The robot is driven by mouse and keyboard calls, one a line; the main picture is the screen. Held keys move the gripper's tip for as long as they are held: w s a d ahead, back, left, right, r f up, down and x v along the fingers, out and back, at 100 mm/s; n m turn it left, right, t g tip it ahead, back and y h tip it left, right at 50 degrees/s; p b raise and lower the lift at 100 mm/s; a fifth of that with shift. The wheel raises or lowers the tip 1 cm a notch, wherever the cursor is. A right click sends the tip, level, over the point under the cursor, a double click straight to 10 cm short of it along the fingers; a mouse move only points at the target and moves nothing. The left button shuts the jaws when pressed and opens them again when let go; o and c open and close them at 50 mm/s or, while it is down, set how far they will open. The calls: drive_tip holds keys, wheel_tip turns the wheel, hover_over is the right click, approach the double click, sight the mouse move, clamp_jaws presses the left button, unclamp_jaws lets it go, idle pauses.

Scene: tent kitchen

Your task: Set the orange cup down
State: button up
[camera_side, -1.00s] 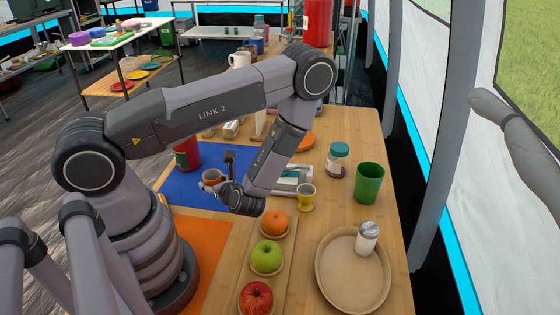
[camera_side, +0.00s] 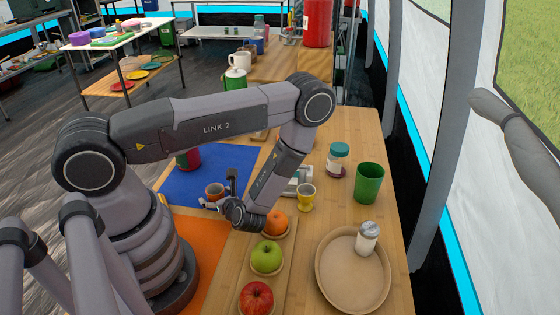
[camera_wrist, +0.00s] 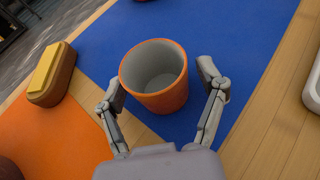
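The orange cup (camera_side: 214,190) is upright and empty over the blue mat (camera_side: 182,186), low at the mat's near part. In the wrist view the orange cup (camera_wrist: 160,98) stands between the two fingers, with the blue mat (camera_wrist: 235,35) around it. My gripper (camera_side: 222,190) is low beside the cup; in the wrist view my gripper (camera_wrist: 160,84) is open around it. A gap shows between the right finger and the cup; the left finger is close to its wall, and I cannot tell if it touches. The cup's base contact is hard to see.
A yellow egg cup (camera_side: 306,198) and an orange fruit (camera_side: 276,224) stand close right of my gripper. A yellow-topped brown block (camera_wrist: 52,76) lies left of the cup. A red can (camera_side: 187,160) is on the mat's far side. A round tray (camera_side: 332,284) is at right.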

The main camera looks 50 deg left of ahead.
drive_tip(key=shift+r, duration=0.15)
drive_tip(key=shift+w+d+r, duration=0.1)
drive_tip(key=shift+d+r, duration=0.05)
drive_tip(key=shift+d, duration=0.2)
drive_tip(key=v, duration=1)
drive_tip(key=shift+d+r, duration=0.1)
drive_tip(key=shift+d, duration=0.25)
drive_tip(key=shift+d+r, duration=0.2)
wheel_tip(320, 180, up, 21)
drive_tip(key=w+n+g+h, duration=0.2)
drive_tip(key=n+h, duration=0.5)
drive_tip(key=n, duration=0.4)
drive_tip(key=s+d+r+n+t+h, duration=0.1)
drive_tip(key=s+r+n+t+h, duration=0.2)
drive_tip(key=r, duration=0.4)
drive_tip(key=s+d+r+n+t+h, duration=0.2)
drive_tip(key=s+r+n+t+h, duration=0.1)
drive_tip(key=s+r, duration=0.3)
wheel_tip(320, 180, up, 2)
drive_tip(key=shift+s+r+n+t, duration=0.1)
drive_tip(key=shift+s+n+t, duration=0.2)
drive_tip(key=shift+n+t, duration=0.35)
